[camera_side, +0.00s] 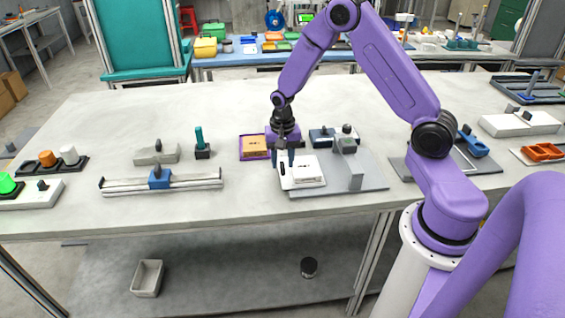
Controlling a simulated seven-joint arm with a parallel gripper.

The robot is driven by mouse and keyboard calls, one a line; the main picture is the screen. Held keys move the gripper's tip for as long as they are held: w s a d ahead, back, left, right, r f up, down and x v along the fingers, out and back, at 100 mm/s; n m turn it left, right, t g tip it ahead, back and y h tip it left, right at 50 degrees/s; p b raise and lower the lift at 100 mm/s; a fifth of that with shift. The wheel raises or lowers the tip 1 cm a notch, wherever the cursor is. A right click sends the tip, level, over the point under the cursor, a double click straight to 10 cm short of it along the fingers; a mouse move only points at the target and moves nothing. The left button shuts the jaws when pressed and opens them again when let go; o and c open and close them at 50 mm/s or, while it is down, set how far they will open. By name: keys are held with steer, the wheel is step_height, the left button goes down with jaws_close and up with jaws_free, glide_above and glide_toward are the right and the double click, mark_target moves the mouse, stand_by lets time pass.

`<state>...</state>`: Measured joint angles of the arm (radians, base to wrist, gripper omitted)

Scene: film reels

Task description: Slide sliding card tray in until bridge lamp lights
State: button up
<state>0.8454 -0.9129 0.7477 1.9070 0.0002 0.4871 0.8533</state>
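A white card tray (308,172) with a small dark mark lies on a grey base plate (330,189) near the middle of the table. A grey bridge-like post (355,177) stands on the plate just right of the tray. The block on top of it (347,144) looks dull greenish-grey, and I see no clear glow there. My gripper (286,160) points down at the tray's left end, beside a white upright piece. The fingers are dark and small, so their opening and any contact with the tray cannot be made out.
An orange card (254,146) lies in a purple frame left of my gripper. A rail with a blue slider (160,179) lies further left. A bright green dome (6,183) sits at the far left edge. A blue-grey box (321,136) stands behind the tray. The front table strip is clear.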

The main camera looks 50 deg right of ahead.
steer(key=shift+f, duration=0.65)
steer(key=shift+c, duration=0.3)
jaws_close()
steer(key=s+d, duration=0.9)
steer(key=shift+s+d, duration=0.1)
steer(key=shift+d, duration=0.05)
steer(key=shift+o, duration=0.3)
jaws_free()
